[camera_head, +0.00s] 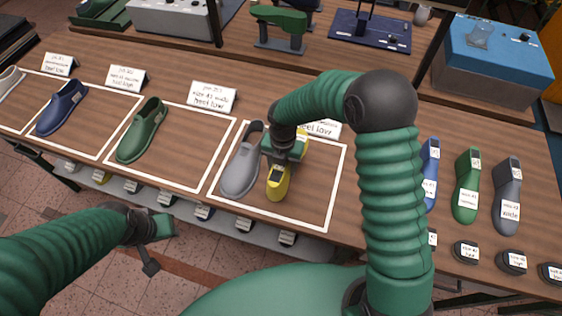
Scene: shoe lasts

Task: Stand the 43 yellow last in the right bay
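The yellow last (278,184) is in the rightmost white-outlined bay (337,190), close beside a grey last (241,170). My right gripper (283,152) is at the middle of the yellow last, with my arm reaching over from the right. The fingertips are hidden, so I cannot tell whether they grip it. My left gripper (158,246) is open and empty, in front of the table edge at lower left.
A green last (142,134) and a blue last (62,107) stand in bays to the left, with cards behind. Blue (430,172), green (467,185) and dark grey (507,195) lasts stand at right. A blue-topped box (492,62) is behind.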

